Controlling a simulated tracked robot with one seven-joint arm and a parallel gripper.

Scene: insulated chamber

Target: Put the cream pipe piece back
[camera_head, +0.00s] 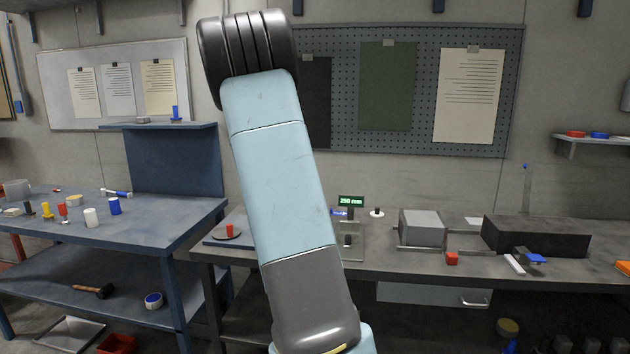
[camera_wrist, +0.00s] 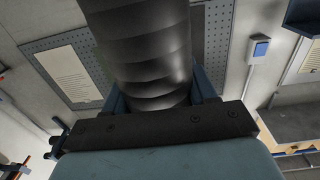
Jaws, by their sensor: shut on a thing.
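My light blue arm (camera_head: 273,180) rises through the middle of the head view, hiding part of the right bench. My gripper's end is outside the head view. In the wrist view, the base of my gripper (camera_wrist: 160,128) shows as a dark crossbar with screws, and its fingertips are hidden. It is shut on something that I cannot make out. No cream pipe piece is clearly seen in it. A short cream cylinder (camera_head: 75,199) lies on the left bench (camera_head: 150,228); I cannot tell whether it is a pipe piece.
The left bench also holds a white cylinder (camera_head: 91,217), a blue cylinder (camera_head: 114,206) and several small coloured parts.

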